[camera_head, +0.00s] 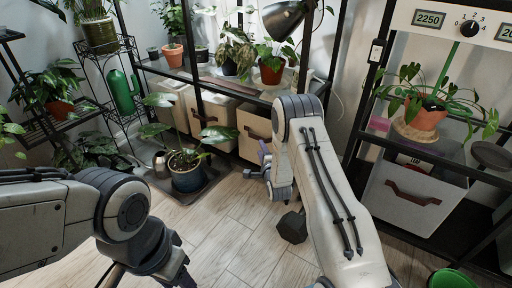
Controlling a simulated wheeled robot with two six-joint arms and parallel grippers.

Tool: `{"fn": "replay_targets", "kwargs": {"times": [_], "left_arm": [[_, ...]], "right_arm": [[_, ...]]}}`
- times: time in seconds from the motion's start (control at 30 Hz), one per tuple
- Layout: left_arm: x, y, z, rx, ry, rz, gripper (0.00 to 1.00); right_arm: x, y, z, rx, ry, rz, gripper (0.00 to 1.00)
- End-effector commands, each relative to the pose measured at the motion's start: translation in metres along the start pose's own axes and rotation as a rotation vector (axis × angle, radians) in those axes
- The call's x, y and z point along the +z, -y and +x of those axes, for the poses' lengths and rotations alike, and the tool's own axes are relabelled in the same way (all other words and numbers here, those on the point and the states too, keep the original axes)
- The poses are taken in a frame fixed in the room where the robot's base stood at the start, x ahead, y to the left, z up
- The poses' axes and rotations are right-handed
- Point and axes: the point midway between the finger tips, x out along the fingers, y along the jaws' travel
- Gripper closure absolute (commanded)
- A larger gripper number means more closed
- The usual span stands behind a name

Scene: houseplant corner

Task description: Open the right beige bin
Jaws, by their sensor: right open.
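The right beige bin (253,121) sits on the lower level of the black shelf unit, with a brown handle on its front. My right arm covers its right part, so I cannot see its full front. My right gripper (262,163) is open low in front of this bin, close to its lower front. I cannot tell whether it touches. Two more beige bins, the middle one (210,112) and the left one (170,88), stand to its left. My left gripper (172,277) is partly cut off at the bottom edge, away from the bins, its jaws unclear.
A dark dumbbell (292,227) lies on the wooden floor beside my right arm. A second rack at right holds a pale bin (413,192). The floor (225,235) between my arms is clear.

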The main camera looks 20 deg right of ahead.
Motion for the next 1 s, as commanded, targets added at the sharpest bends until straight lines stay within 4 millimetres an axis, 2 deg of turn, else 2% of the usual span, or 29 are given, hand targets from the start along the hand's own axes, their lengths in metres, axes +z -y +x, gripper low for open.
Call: {"fn": "replay_targets", "kwargs": {"times": [0.17, 0.4, 0.6, 0.77, 1.0], "left_arm": [[0.001, 0.001, 0.014, 0.000, -0.001, 0.000, 0.50], [0.002, 0.003, 0.041, 0.000, -0.001, 0.000, 0.50], [0.003, 0.004, 0.054, 0.000, 0.000, 0.000, 0.50], [0.003, 0.004, 0.057, 0.000, 0.000, 0.000, 0.50], [0.003, 0.004, 0.057, 0.000, 0.000, 0.000, 0.50]], "right_arm": [[-0.002, -0.003, 0.021, -0.009, 0.000, 0.005, 0.55], [-0.002, -0.004, 0.068, -0.009, 0.000, 0.004, 0.55], [-0.001, -0.002, 0.094, -0.006, 0.000, 0.003, 0.55], [-0.001, 0.000, 0.102, -0.004, -0.001, 0.003, 0.55], [-0.001, 0.001, 0.103, -0.003, -0.001, 0.003, 0.55]]}}
